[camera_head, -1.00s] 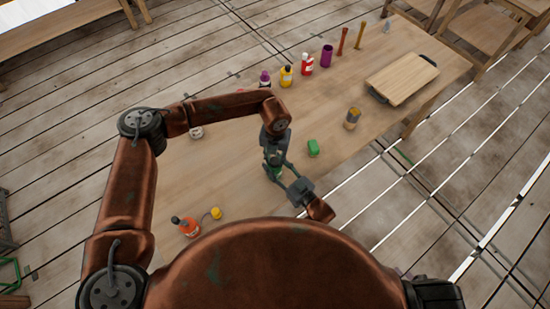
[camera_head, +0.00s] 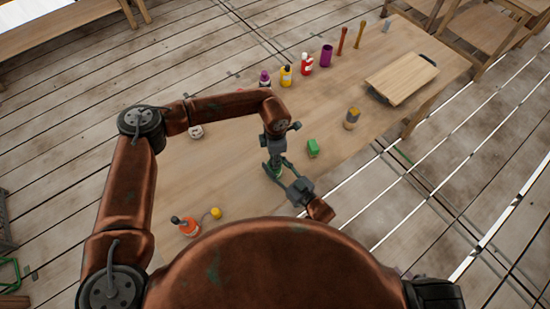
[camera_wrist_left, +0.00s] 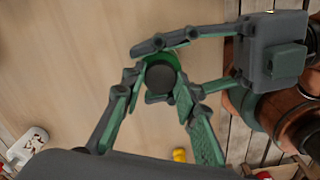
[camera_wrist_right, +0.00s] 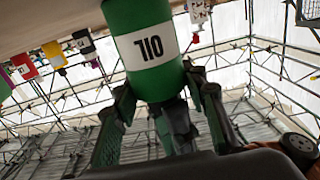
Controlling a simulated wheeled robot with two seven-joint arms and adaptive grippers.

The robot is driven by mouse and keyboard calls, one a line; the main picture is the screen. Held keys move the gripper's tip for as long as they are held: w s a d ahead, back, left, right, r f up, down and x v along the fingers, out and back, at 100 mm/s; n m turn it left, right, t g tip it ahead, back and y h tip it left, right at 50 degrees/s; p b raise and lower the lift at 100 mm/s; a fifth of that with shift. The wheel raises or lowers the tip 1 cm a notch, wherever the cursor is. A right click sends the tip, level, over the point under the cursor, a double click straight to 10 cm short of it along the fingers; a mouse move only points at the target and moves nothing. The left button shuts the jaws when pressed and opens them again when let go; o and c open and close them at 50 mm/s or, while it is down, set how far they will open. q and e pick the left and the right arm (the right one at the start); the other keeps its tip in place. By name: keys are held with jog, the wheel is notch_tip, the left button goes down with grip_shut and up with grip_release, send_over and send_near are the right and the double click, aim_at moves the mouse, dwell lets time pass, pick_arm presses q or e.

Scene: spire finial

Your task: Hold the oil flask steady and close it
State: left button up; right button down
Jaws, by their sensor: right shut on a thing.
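The oil flask (camera_wrist_right: 150,50) is green with a white band and black lettering, upside down in the right wrist view. It stands upright on the table (camera_head: 225,160). My right gripper (camera_head: 281,177) is shut on it from the side. In the left wrist view a round dark cap (camera_wrist_left: 160,78) shows on top of the flask. My left gripper (camera_wrist_left: 158,92) is above, its fingers spread to either side of the cap with small gaps. In the head view the two grippers hide most of the flask.
A tin (camera_head: 352,118) and a wooden board (camera_head: 402,80) are farther right. Several bottles line the far edge.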

pick_arm(q)
jog(key=o, duration=0.4)
jog(key=shift+r, duration=2.3)
jog(key=shift+c, duration=0.3)
